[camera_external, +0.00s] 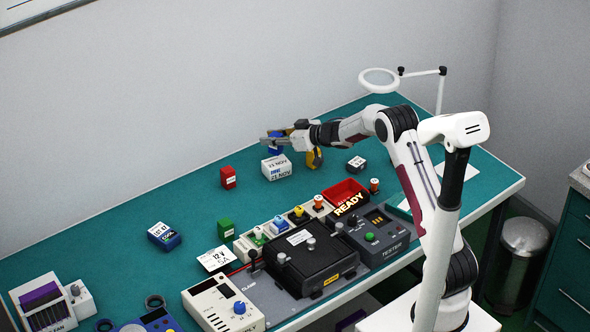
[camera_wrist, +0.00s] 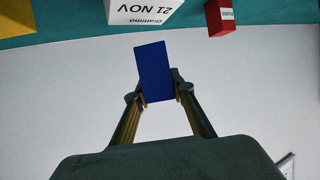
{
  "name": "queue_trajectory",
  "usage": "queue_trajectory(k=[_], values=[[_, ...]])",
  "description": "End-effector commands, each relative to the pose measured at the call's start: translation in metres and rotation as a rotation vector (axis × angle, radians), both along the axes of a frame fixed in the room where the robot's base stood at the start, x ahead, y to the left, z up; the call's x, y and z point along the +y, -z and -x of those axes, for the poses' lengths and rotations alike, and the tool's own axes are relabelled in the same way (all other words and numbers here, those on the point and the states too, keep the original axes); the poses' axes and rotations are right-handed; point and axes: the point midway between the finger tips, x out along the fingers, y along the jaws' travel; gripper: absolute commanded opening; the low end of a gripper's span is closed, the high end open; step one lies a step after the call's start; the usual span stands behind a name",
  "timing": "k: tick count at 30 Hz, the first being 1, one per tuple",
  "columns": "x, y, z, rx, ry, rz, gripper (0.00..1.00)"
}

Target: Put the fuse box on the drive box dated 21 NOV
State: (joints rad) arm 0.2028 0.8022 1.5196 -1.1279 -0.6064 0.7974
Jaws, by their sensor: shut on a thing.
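A plain blue box, apparently the fuse box, is held in my gripper (camera_external: 272,140); its blue face (camera_wrist: 154,72) shows between both fingers in the wrist view, with no readable label. The drive box dated 21 NOV (camera_external: 276,169) is a white box with blue print, standing on the teal bench. It also shows upside down at the top of the wrist view (camera_wrist: 143,12). In the external view the blue box appears just above the drive box; whether they touch cannot be told. The fingers partly hide the blue box there.
A red box (camera_external: 228,178) stands left of the drive box, and a yellow object (camera_external: 315,158) is close on its right. A dark box with a white label (camera_external: 356,164) lies farther right. A blue-and-white box (camera_external: 164,236) is front left. Bench equipment (camera_external: 312,268) fills the front.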

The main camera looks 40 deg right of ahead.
Motion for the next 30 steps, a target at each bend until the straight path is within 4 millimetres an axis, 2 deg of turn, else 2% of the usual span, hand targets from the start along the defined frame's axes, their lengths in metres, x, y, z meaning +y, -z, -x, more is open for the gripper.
queue_trajectory(k=[5,13,29,30], values=[[0.000,0.008,0.000,0.002,0.001,-0.001,0.02],[0.000,0.034,0.000,0.001,0.000,0.000,0.02],[0.000,0.040,0.000,0.000,0.000,0.000,0.02],[0.000,0.041,0.000,0.000,0.000,0.001,0.26]])
